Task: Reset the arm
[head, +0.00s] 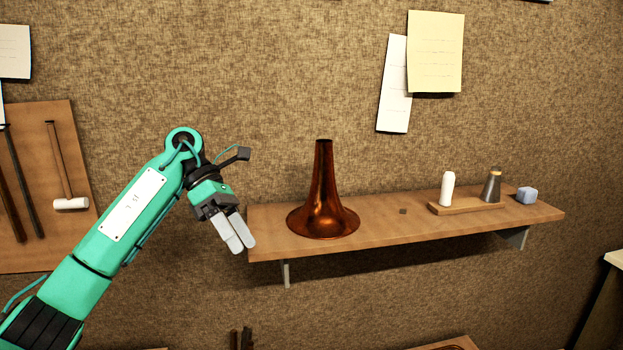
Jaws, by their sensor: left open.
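My left arm comes in from the lower left in the head view. Its left gripper (238,236) hangs at the left end of the wooden shelf, fingers pointing down and to the right. The gripper is open, with nothing between its fingers. A copper-coloured horn bell (323,200) stands upright, wide end down, on the shelf, to the right of the gripper and apart from it. My right gripper is not in view.
The wall shelf (390,223) also carries a small dark piece (403,211), a wooden tray (466,207) with a white bottle (447,188) and a grey bottle (492,185), and a bluish block (527,195). A tool board (85,150) with a mallet (70,203) hangs left.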

